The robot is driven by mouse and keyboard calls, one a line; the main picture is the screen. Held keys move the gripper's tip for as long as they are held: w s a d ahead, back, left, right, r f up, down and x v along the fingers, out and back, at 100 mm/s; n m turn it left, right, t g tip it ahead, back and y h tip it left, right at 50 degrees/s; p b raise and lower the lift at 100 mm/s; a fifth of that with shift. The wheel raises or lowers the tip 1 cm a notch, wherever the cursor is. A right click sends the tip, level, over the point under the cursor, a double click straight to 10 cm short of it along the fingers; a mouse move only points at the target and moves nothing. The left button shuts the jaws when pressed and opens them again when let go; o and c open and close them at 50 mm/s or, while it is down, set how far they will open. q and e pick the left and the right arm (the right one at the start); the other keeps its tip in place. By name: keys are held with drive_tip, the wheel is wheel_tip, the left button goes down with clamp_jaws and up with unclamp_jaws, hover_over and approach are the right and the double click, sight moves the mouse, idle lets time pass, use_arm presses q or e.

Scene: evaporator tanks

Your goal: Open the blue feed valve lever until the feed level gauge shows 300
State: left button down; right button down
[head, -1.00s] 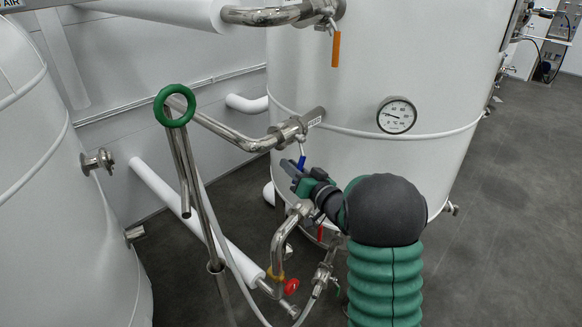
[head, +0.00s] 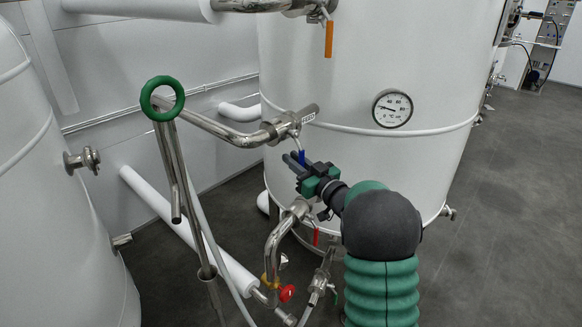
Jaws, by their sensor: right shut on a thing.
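The blue feed valve lever (head: 302,157) hangs down from the valve (head: 284,124) on the steel pipe at the front of the white tank (head: 345,55). My right gripper (head: 296,160) is at the lever, its fingers shut on the blue part, which hides much of it. The round dial gauge (head: 392,108) on the tank is in view with its needle pointing left; its small markings are hard to read, and I cannot tell whether it is the feed level gauge. My left gripper is not in view.
An orange lever (head: 329,39) hangs from the upper pipe. A red lever (head: 316,237), a red knob (head: 287,293) and a bent steel pipe (head: 272,245) are below my right gripper. A green ring (head: 162,98) tops a steel stand at left. Grey floor (head: 500,200) is free at right.

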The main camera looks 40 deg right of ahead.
drive_tip(key=c, duration=1.4)
unclamp_jaws()
drive_tip(key=shift+d+f, duration=0.1)
drive_tip(key=shift+d, duration=0.1)
drive_tip(key=shift+s, duration=0.1)
drive_tip(key=s, duration=0.5)
drive_tip(key=s+a+f, duration=0.1)
drive_tip(key=s, duration=0.5)
drive_tip(key=s+a, duration=0.1)
drive_tip(key=s, duration=0.4)
drive_tip(key=shift+s+a+f, duration=0.15)
drive_tip(key=shift+s+f, duration=0.05)
drive_tip(key=shift+f, duration=0.2)
